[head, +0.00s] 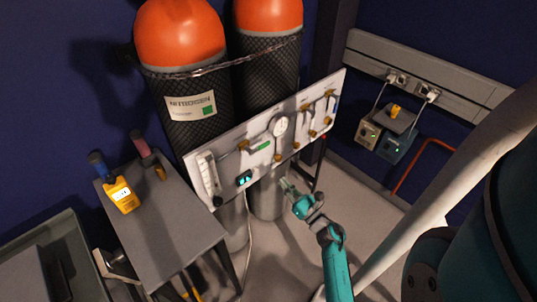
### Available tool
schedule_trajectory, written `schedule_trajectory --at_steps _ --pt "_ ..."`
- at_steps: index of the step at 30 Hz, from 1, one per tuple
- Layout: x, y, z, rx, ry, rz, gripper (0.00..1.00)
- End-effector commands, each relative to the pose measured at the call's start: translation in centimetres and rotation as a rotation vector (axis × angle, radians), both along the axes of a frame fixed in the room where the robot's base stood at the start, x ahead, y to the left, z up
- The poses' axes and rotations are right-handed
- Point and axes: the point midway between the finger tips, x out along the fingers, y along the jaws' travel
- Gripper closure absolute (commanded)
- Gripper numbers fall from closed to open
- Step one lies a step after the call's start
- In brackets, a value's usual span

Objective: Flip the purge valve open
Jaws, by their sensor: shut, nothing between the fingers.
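A white valve panel (228,137) stands in front of two gas cylinders. It carries several brass valves and fittings, including one left of the gauge (243,146) and a row at the right (312,133). Labels are too small to read, so I cannot tell which is the purge valve or how its handle stands. A round gauge (280,126) sits near the panel's middle. My gripper (285,183) is shut and empty, just below the panel's lower edge in the picture. It appears apart from the panel and touches no valve that I can see.
Nitrogen cylinders (181,36) with orange tops stand behind the panel. A grey table (178,215) at left holds a yellow meter (122,194). A flowmeter (208,173) and small display (244,179) are on the panel. Small boxes (394,144) stand at right. Floor below is partly clear.

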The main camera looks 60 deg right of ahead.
Motion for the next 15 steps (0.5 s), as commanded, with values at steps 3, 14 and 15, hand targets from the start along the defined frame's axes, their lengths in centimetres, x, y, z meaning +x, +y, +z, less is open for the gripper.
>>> schedule_trajectory --at_steps 3,14,15 --pt "0.1 -1.0 0.0 -0.045 0.017 -0.011 1.00" --pt "4.8 -2.1 1.2 -0.049 0.015 -0.008 1.00" --pt "5.5 -2.3 1.4 -0.049 0.016 -0.007 1.00"
